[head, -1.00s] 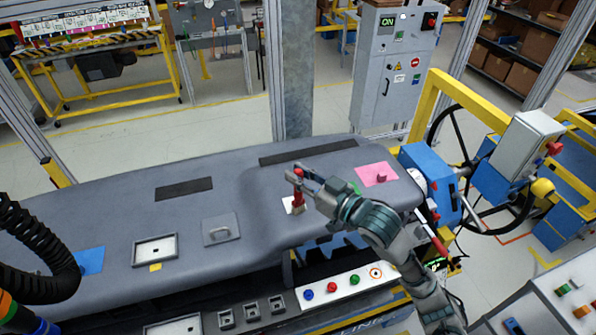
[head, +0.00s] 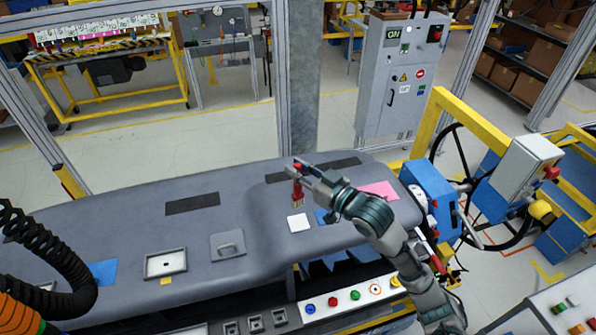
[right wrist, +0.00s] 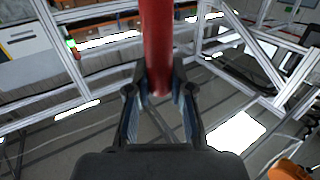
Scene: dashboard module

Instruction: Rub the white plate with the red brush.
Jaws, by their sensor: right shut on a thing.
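The white plate (head: 298,223) is a small white square lying on the grey dashboard. My right gripper (head: 297,168) is shut on the red brush (head: 297,188), which hangs upright with its bristles down. The bristle end shows a little above the plate in the head view, apparently apart from it. In the right wrist view the red handle (right wrist: 156,45) stands between the two fingers of my right gripper (right wrist: 160,90). My left gripper is not in view; only a black ribbed hose and part of my left arm show at the left edge.
A pink square (head: 379,190) lies right of the plate, partly behind my right arm. A grey handle plate (head: 228,245) and a framed tray (head: 165,263) sit to the left. A row of coloured buttons (head: 355,295) runs along the front. A blue machine with a wheel stands at the right.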

